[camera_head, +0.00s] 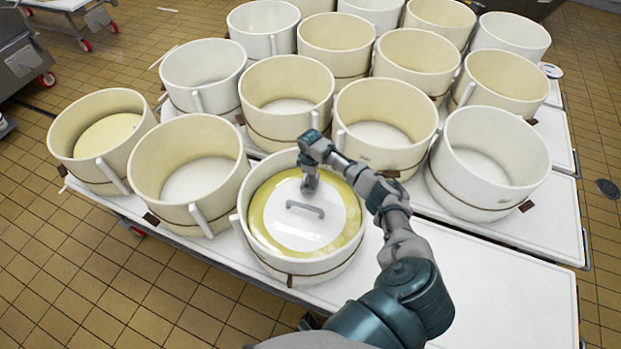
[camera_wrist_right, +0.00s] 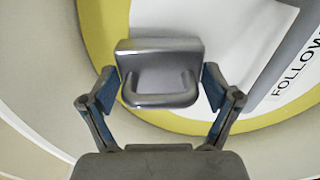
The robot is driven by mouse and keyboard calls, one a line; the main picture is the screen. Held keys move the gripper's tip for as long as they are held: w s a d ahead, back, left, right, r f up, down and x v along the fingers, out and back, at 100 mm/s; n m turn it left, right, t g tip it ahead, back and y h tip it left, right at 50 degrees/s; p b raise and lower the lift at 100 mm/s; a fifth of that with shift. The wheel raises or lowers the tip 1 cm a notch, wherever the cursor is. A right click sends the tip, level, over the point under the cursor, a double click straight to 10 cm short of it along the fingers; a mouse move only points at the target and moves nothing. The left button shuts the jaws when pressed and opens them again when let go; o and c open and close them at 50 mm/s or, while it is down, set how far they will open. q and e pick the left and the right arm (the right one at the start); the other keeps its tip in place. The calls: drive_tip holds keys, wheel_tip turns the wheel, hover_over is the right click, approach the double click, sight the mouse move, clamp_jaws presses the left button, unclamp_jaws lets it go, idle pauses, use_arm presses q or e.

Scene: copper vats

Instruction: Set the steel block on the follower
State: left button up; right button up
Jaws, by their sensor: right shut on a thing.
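The follower (camera_head: 325,228) is a white disc with a grey bar handle. It lies inside a hoop at the front of the table, with a yellow ring around it. My right gripper (camera_head: 311,167) is over its far part. In the right wrist view the gripper (camera_wrist_right: 160,90) has its pads on both sides of the handle of the steel block (camera_wrist_right: 160,50). The block also shows small in the head view (camera_head: 310,184). It is near the follower's edge, beside the bar handle; I cannot tell whether it touches the disc. The follower's lettering (camera_wrist_right: 290,75) is partly cut off.
Several cream hoops stand close around, such as the left neighbour (camera_head: 190,180) and the one behind (camera_head: 385,120). The white table (camera_head: 500,290) is bare at the front right. Tiled floor (camera_head: 60,280) lies at the left.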

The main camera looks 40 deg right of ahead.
drive_tip(key=shift+f+b, duration=0.4)
drive_tip(key=shift+f, duration=0.25)
idle(0.7)
drive_tip(key=o, duration=1.6)
drive_tip(key=shift+c, duration=0.2)
drive_tip(key=shift+s+a+f, duration=0.1)
wheel_tip(320, 180, up, 12)
drive_tip(key=shift+r, duration=0.1)
